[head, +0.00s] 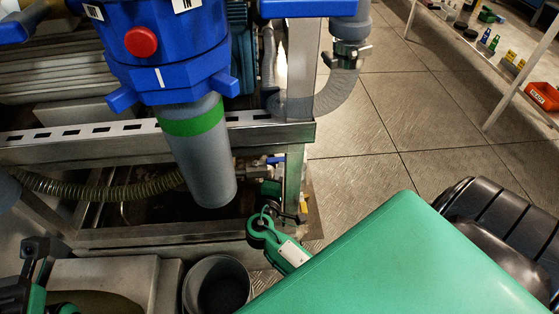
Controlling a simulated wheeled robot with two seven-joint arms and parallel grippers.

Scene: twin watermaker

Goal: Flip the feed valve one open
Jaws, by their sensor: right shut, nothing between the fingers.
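A small valve with a blue lever (275,160) sits low beside the frame's corner post. The lever lies about level; I cannot read a label that marks it as feed valve one. Any contact with the lever cannot be made out. My green right arm hides the floor at the lower right. My left gripper (37,262) shows as dark parts at the lower left edge; its jaws are not clear.
A blue filter housing (165,65) with a red button (141,41) and a grey pipe (203,155) stand left of the lever. A grey cup (218,288) is below. Tiled floor (370,130) at the right is clear.

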